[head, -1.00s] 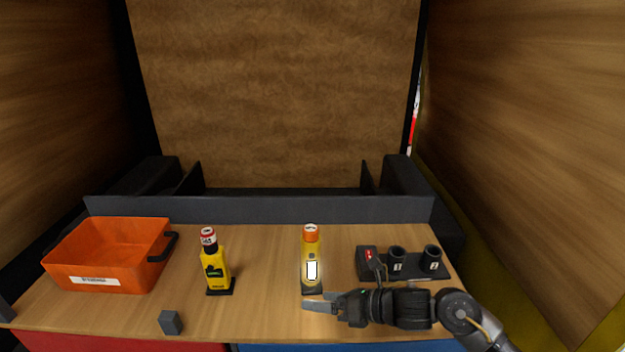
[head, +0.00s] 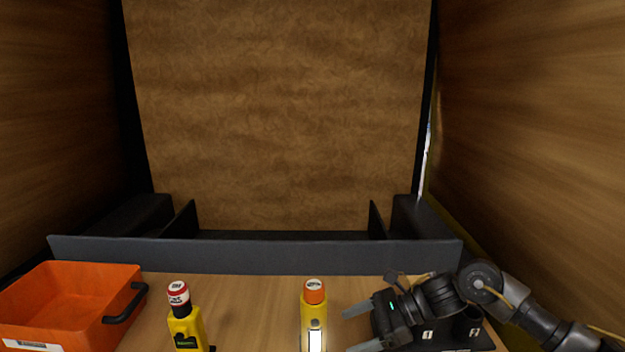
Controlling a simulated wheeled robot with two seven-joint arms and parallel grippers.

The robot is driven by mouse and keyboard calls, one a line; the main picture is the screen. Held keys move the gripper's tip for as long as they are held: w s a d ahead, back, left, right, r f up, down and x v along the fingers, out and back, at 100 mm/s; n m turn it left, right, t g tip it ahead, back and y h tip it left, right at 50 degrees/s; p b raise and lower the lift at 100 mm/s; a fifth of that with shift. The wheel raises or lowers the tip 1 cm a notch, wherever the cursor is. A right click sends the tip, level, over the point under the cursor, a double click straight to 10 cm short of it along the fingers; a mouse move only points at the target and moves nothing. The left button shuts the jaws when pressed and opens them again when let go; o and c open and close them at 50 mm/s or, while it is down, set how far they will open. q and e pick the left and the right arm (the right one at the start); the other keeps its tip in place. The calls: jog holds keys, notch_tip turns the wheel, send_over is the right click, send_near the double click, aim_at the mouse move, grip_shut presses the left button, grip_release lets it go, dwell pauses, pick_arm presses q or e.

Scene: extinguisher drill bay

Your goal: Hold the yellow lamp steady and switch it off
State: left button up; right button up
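The yellow lamp (head: 307,314) has an orange cap and stands upright on the bench, low in the middle of the head view. Its white front panel glows, and its base is cut off by the bottom edge of the picture. My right gripper (head: 356,328) is just right of the lamp, with its fingers pointing left toward it. The fingers are spread wide with nothing between them, and a small gap to the lamp shows. My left gripper is not in view.
A second yellow bottle-shaped thing (head: 187,326) with a red and white cap stands to the left. An orange bin (head: 75,284) is at the far left. A black block with numbered sockets (head: 473,338) sits behind my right arm, partly hidden. A dark ledge (head: 250,257) runs along the back.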

aim_at(324, 342)
jog(key=p+x, duration=0.1)
jog(key=x, duration=0.4)
jog(key=shift+w, duration=0.1)
jog(key=b+x, duration=0.3)
jog(key=shift+f+b, duration=0.3)
jog(key=shift+b, duration=0.05)
jog(key=shift+a+f+b, duration=0.1)
jog(key=shift+a+b, duration=0.3)
jog(key=shift+b, duration=0.05)
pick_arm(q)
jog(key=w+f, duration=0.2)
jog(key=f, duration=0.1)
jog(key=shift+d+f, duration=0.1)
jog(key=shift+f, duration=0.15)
pick_arm(e)
jog(key=shift+a, duration=0.2)
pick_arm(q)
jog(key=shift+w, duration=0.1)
pick_arm(e)
jog(key=shift+c, duration=0.4)
jog(key=c, duration=1)
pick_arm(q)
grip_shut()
